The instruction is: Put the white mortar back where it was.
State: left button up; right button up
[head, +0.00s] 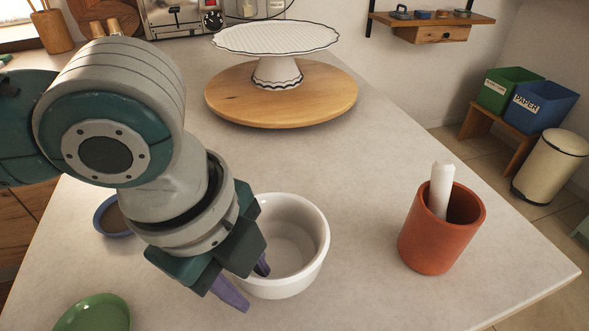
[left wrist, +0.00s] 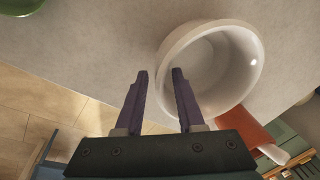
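The white mortar (head: 312,250) is an upright, empty bowl on the pale table, right of my left gripper (head: 247,281) in the head view. In the left wrist view, the mortar (left wrist: 245,75) lies beyond the fingers. My left gripper (left wrist: 160,74) is open. One finger overlaps the inside of the mortar's rim and the other is outside it, with the wall between them. A gap shows beside the outer finger; I cannot tell whether the inner finger touches. My left wrist hides the mortar's left side in the head view. My right gripper is not in view.
A terracotta pot (head: 430,240) holding a white pestle (head: 441,190) stands to the right. A white cake stand (head: 275,38) on a round wooden board (head: 225,100) is behind. A blue bowl (head: 104,222) and green dish (head: 95,315) lie left. Bare table separates mortar and pot.

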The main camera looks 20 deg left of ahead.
pick_arm(q)
jog(key=shift+o, duration=0.2)
notch_tip(320, 180, up, 12)
jog(key=s+a+p, duration=0.1)
jog(key=s+p, duration=0.1)
jog(key=s+d+f+n+t+h, duration=0.1)
jog(key=s+d+n+h, duration=0.1)
jog(key=d+n, duration=0.3)
jog(key=s+a+f+n+y, duration=0.1)
jog(key=s+a+f+n, duration=0.2)
jog(key=a+n, duration=0.2)
jog(key=s+a+f+n+y, duration=0.2)
jog(key=s+a+f+n, duration=0.1)
jog(key=a+n, duration=0.3)
jog(key=shift+s+n+t, duration=0.4)
jog(key=shift+s+n, duration=0.05)
jog(key=shift+n, duration=0.75)
jog(key=shift+a, duration=0.1)
notch_tip(320, 180, up, 40)
jog(key=p, duration=4)
